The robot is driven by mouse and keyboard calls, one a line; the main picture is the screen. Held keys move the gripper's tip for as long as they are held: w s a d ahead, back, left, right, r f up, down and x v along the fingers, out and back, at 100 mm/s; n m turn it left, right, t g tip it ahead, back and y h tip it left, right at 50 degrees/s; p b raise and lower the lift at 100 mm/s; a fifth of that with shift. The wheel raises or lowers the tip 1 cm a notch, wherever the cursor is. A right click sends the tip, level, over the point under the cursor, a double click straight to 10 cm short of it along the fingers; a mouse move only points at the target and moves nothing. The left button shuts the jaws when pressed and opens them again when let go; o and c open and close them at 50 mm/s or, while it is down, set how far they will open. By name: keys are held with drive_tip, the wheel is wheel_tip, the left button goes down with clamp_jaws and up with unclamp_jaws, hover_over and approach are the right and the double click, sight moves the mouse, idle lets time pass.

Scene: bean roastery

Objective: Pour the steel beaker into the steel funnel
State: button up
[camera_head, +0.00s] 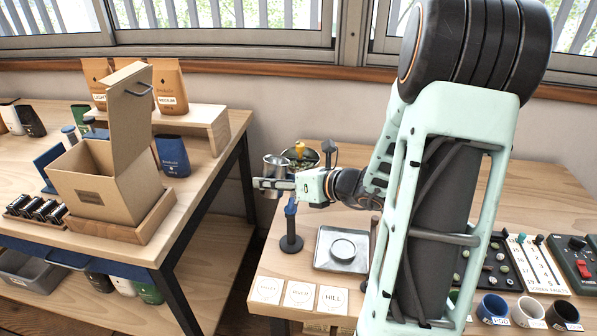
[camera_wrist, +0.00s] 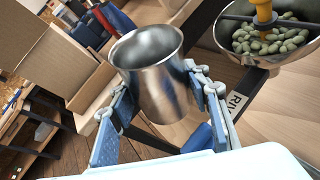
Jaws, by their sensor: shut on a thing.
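The steel beaker (camera_wrist: 158,82) is a shiny open-topped cup between my fingers in the wrist view. In the head view the beaker (camera_head: 270,172) looks roughly upright above the table's left edge. My gripper (camera_head: 275,184) is shut on its sides; it also shows in the wrist view (camera_wrist: 165,105). I see bare inner wall, but its bottom is hidden. A steel bowl-shaped vessel, apparently the funnel (camera_wrist: 284,65), is right of the beaker and apart from it. It holds greenish beans, with a yellow-handled piece on a dark bar. In the head view the funnel (camera_head: 311,158) is just behind my gripper.
A blue stand with a dark base (camera_head: 291,243) stands below my gripper. A steel tray with a round dish (camera_head: 326,262) and label cards (camera_head: 299,294) lie nearby. Left, across a gap, another table holds an open cardboard box (camera_head: 100,190). Cups (camera_head: 528,313) stand at right.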

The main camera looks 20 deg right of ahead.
drive_tip(key=shift+s+a+f+n+t+h+b, duration=0.25)
drive_tip(key=shift+a+f+n+t+h+b, duration=0.35)
drive_tip(key=shift+b, duration=1.9)
drive_tip(key=shift+s+f+n+b, duration=0.1)
drive_tip(key=shift+n+b, duration=0.5)
drive_tip(key=shift+b, duration=0.4)
drive_tip(key=shift+a+b, duration=0.15)
drive_tip(key=shift+b, duration=0.3)
